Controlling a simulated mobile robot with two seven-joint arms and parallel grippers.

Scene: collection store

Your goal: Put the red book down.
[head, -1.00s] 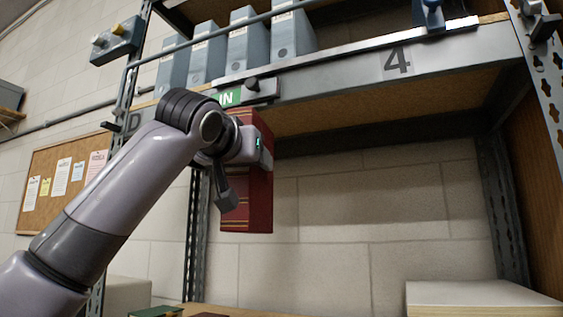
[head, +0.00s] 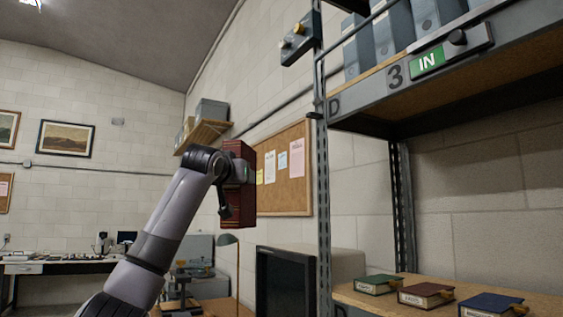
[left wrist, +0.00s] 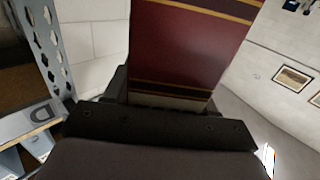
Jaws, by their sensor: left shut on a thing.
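The red book (head: 239,207) is held upright in the air in the head view, left of the metal shelving. My left gripper (head: 238,172) is shut on it. In the left wrist view the red book (left wrist: 190,45), with gold and dark bands, fills the upper middle between the fingers of my left gripper (left wrist: 165,90). My right gripper is in neither view.
Green (head: 378,284), dark red (head: 426,294) and blue (head: 490,305) books lie on a lower shelf board (head: 350,294) at the right.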

